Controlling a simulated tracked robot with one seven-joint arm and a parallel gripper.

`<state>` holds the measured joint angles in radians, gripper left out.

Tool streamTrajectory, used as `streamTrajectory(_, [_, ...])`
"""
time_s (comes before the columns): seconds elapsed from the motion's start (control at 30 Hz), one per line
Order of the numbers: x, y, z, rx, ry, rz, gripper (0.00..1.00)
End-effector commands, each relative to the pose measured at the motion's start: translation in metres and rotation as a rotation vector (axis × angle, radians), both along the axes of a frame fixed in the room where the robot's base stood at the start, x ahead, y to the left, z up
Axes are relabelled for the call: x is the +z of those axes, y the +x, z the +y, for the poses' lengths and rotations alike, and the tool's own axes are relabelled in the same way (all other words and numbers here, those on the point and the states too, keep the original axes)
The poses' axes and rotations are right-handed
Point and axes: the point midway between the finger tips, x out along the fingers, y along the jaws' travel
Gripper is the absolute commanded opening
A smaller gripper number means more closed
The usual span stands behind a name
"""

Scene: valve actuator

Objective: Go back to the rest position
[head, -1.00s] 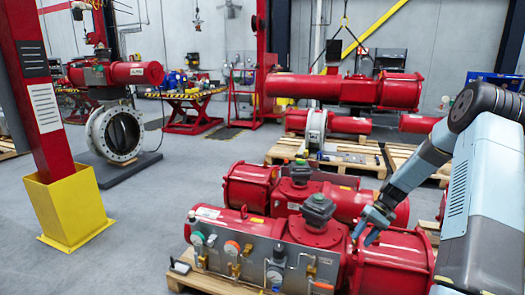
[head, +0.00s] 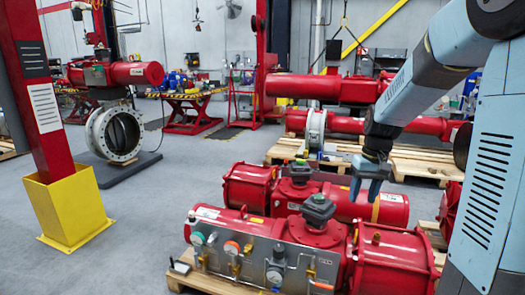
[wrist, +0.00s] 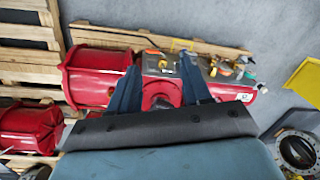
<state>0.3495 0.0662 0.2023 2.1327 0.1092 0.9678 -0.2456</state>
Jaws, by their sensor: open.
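My gripper (head: 366,190) hangs with its fingers pointing down above the right part of the red valve actuator (head: 325,236) in the head view. It is open and nothing shows between its fingers. In the wrist view the two blue-grey fingers (wrist: 157,82) stand apart, with the red actuator (wrist: 95,80) and its panel of gauges below and beyond them. Part of the actuator is hidden behind the fingers and the wrist.
A second red actuator (head: 395,208) lies just behind the first. A red post in a yellow base (head: 70,210) stands at the left. A large round valve (head: 116,132) is behind it. Wooden pallets (head: 415,162) lie at the back right. The grey floor between is clear.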

Motion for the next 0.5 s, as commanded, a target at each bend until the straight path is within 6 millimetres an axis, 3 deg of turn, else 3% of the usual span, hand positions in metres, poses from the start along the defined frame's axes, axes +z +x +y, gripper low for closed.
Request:
streamTrajectory(0.2, [0.041,-0.040,0.017,-0.005,-0.059,-0.091,0.48])
streamTrajectory(0.5, [0.081,-0.099,0.034,-0.021,-0.107,-0.222,0.48])
